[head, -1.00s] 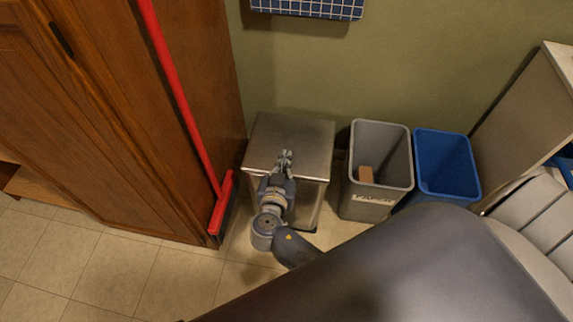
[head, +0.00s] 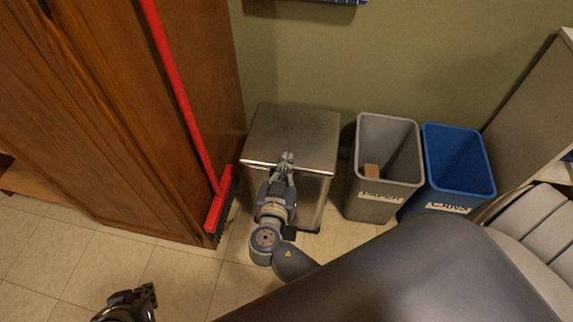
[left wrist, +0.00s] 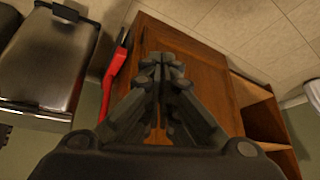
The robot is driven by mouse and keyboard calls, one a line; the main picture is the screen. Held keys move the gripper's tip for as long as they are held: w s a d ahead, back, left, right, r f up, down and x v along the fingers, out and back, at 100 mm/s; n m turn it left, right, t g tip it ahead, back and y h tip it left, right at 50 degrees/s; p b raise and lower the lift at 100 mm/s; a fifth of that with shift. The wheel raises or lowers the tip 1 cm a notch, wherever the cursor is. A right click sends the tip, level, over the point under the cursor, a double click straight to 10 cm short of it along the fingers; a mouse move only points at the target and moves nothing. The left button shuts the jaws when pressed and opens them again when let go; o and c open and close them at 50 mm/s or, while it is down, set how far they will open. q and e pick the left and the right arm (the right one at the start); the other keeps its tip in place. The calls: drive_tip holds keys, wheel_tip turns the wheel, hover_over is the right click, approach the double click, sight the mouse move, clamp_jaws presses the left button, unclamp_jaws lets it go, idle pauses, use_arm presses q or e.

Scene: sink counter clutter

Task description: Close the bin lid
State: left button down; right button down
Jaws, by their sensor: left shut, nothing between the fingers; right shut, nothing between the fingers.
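The metal bin's lid (head: 300,128) lies flat over the bin body (head: 312,200) in the head view, with no open gap that I can make out. The bin also shows at the left of the left wrist view (left wrist: 50,60). My right gripper (head: 286,158) is shut and empty, its fingertips over the lid's front edge; I cannot tell whether they touch it. My left gripper (head: 146,294) is low at the left of the head view, above the floor and away from the bin. Its shut, empty fingers fill the middle of the left wrist view (left wrist: 161,66).
A red broom (head: 190,105) leans by the wooden cabinet (head: 110,110), left of the bin. A grey paper bin (head: 385,200) and a blue bin (head: 470,195) stand to the right. Tiled floor (head: 110,260) is clear at the lower left.

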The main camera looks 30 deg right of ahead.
use_arm(q)
drive_tip(key=w+d+r+t+h+b, duration=0.2)
drive_tip(key=w+d+r+t+b, duration=0.3)
drive_tip(key=w+r+t, duration=0.55)
wheel_tip(320, 180, up, 15)
drive_tip(key=d+t+h+b, duration=0.1)
drive_tip(key=t+h+b, duration=0.1)
drive_tip(key=t, duration=0.5)
drive_tip(key=shift+s+d+m+h+b, duration=0.15)
drive_tip(key=shift+m+h+b, duration=0.25)
drive_tip(key=shift+h, duration=0.3)
drive_tip(key=shift+r, duration=0.1)
